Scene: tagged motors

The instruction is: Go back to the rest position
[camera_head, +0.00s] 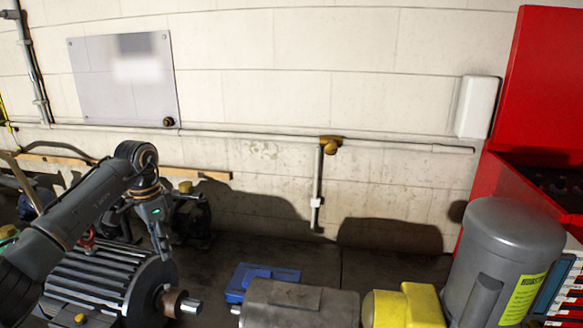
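My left arm comes in from the left and bends down at the elbow. My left gripper (163,250) points downward just above and behind the dark ribbed motor (95,280), and I see nothing held in it. It is seen edge-on, so its finger opening is unclear. The ribbed motor has a silver shaft at its right end. A grey motor (300,305) with a yellow end piece (405,307) lies at the bottom middle. A large grey upright motor (513,245) with a yellow label stands at the right. My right gripper is out of view.
A blue object (258,280) lies between the motors on the dark surface. Red shelving (545,75) rises at the right. A pale block wall with pipes (317,190) closes the back. Dark bench surface (385,270) is bare behind the yellow piece.

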